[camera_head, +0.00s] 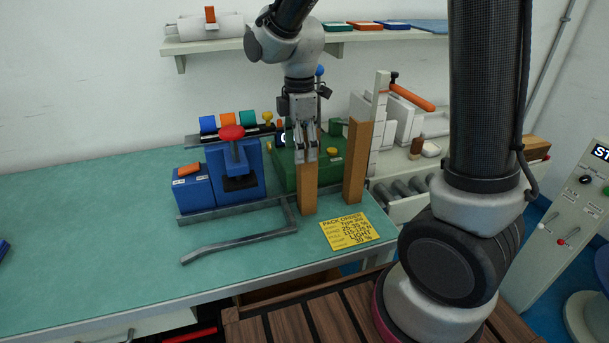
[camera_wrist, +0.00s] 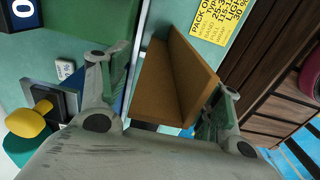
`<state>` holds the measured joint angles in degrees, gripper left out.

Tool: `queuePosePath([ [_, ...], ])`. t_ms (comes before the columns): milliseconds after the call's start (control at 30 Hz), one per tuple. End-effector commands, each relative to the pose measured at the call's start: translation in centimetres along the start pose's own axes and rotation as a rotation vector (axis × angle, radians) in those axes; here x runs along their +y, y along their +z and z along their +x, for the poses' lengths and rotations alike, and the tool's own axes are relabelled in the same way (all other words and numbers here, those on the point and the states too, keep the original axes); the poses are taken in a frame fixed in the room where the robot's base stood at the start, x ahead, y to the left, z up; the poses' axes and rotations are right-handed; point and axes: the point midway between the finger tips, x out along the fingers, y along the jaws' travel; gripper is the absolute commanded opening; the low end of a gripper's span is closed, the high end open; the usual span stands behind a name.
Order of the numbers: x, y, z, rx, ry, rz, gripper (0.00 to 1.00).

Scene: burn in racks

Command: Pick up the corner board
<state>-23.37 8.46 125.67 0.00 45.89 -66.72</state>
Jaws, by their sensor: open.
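A brown L-section corner board (camera_head: 308,189) stands upright on the green bench, directly below my gripper (camera_head: 306,156). A second, taller brown board (camera_head: 356,162) stands upright to its right. In the wrist view, a brown corner board (camera_wrist: 178,78) shows its folded L shape between the two fingers of my gripper (camera_wrist: 165,90). My fingers are open, one on each side of its upper end. I cannot tell whether either finger touches it.
A blue press with a red knob (camera_head: 232,133) and a green machine (camera_head: 290,165) stand close by on the left and behind. A bent grey metal bar (camera_head: 240,243) and a yellow pack order card (camera_head: 349,231) lie in front. The left bench top (camera_head: 90,240) is mostly clear.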

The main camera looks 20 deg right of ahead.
Motion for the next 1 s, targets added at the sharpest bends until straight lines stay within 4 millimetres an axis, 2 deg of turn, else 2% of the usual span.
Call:
queuePosePath([
  [33,-0.1,0.0,0.9,-0.002,-0.004,0.000,0.64],
  [167,0.0,0.0,2.1,-0.001,-0.001,0.001,0.64],
  [400,0.0,0.0,2.3,0.000,0.000,0.001,0.64],
  [467,0.0,0.0,2.3,0.000,0.000,0.001,0.55],
  [767,0.0,0.0,2.3,0.000,0.000,0.002,0.01],
  [1000,0.0,0.0,2.3,0.000,0.001,0.002,0.00],
])
